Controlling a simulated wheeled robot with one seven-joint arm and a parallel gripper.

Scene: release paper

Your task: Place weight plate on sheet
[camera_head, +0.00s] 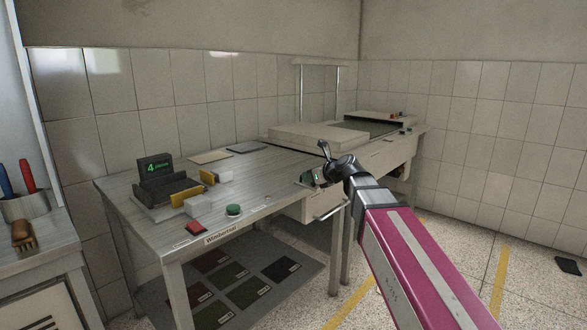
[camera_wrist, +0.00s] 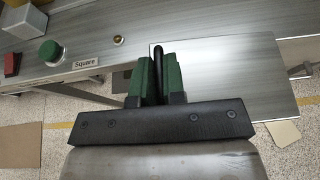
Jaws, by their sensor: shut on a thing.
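My gripper (camera_head: 312,178) is over the front edge of the steel table, right of its middle. In the wrist view, its green fingers (camera_wrist: 155,76) are shut on a narrow dark upright piece (camera_wrist: 158,56). A flat grey metal panel (camera_wrist: 225,85) shows beneath and to the right of the fingers. It may be the weight plate, but I cannot tell if the dark piece is joined to it. On the back of the table lie a pale flat sheet (camera_head: 210,157) and a darker grey flat piece (camera_head: 247,147). I cannot tell which is the task's sheet.
A dark device with a green display (camera_head: 155,166), white blocks (camera_head: 198,205), a green button (camera_head: 233,210) and a red button (camera_head: 195,229) stand on the table's left. A wide pale machine (camera_head: 320,136) fills the back right. The table's middle is mostly clear.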

